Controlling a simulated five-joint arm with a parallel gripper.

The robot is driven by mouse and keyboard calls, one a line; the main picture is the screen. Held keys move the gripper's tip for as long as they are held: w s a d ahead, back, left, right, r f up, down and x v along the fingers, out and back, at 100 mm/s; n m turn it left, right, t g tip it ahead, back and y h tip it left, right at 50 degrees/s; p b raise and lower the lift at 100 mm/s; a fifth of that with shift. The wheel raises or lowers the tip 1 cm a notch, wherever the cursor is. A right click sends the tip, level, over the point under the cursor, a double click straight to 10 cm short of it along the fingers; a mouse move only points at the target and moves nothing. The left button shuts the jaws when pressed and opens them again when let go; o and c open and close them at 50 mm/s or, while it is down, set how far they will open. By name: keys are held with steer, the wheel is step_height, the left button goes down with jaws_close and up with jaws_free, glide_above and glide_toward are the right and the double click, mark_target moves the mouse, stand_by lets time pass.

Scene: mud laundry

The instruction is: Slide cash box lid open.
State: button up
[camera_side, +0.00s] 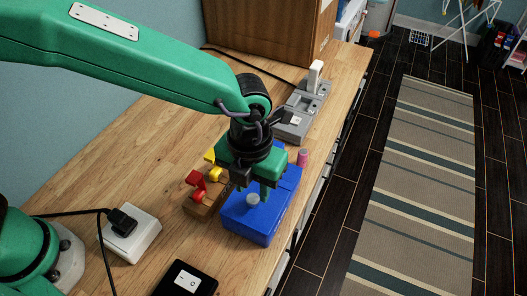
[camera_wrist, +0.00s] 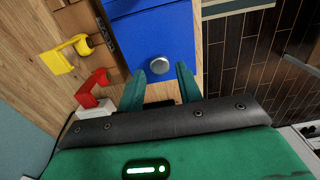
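The blue cash box (camera_side: 248,224) stands on the wooden counter near its right edge. A round silver knob (camera_side: 253,199) sits on its top. In the wrist view the blue box (camera_wrist: 143,33) fills the top middle, with the silver knob (camera_wrist: 159,65) near its near edge. My green gripper (camera_side: 258,192) is over the box, close to the knob. In the wrist view my gripper's two fingers (camera_wrist: 160,82) are spread apart, one on each side just short of the knob, with nothing held between them. Whether a finger touches the lid is unclear.
A wooden block with red (camera_side: 196,180) and yellow (camera_side: 214,173) levers stands just left of the box. A pink cylinder (camera_side: 302,158) is behind it. A white socket box (camera_side: 131,232) and black switch plate (camera_side: 187,281) lie nearer. Grey devices (camera_side: 299,112) stand farther back.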

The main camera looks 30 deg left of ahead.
steer(key=shift+f, duration=1.2)
jaws_close()
steer(key=s, duration=0.8)
stand_by(3.8)
jaws_free()
steer(key=shift+s, duration=0.15)
steer(key=shift+r, duration=0.15)
